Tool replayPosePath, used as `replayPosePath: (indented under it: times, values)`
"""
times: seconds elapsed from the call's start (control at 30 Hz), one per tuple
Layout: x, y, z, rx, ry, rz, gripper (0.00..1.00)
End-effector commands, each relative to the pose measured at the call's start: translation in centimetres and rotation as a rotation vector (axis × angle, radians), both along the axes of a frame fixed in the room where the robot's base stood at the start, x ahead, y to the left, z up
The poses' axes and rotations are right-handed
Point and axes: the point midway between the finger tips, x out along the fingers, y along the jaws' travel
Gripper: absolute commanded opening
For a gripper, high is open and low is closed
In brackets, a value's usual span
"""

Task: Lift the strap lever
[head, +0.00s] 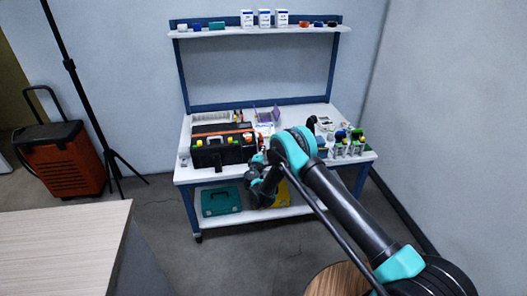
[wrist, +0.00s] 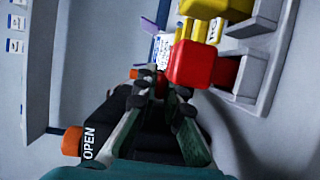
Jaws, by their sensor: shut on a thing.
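The black case (head: 222,155) stands on the workbench, with orange and yellow parts on its front and top. The fingers hide most of the gripped spot. A red block (wrist: 190,62) sits just beyond the fingertips. In the head view, my gripper (head: 262,160) is at the right front of the case, partly hidden by my arm.
The white workbench (head: 345,158) has bottles (head: 348,145) at its right. Boxes (head: 264,18) stand on the upper shelf. A wooden table (head: 65,245) is at front left, with open floor between.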

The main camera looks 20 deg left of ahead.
Motion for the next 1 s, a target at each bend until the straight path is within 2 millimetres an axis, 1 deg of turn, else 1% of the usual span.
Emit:
replayPosePath:
  times: [0.27, 0.7, 1.0]
  values:
    - [0.0, 0.1, 1.0, -0.068, 0.113, 0.001, 0.00]
    - [0.7, 0.5, 2.9, -0.271, 0.446, 0.000, 0.00]
    - [1.3, 0.9, 3.7, -0.381, 0.622, 0.000, 0.00]
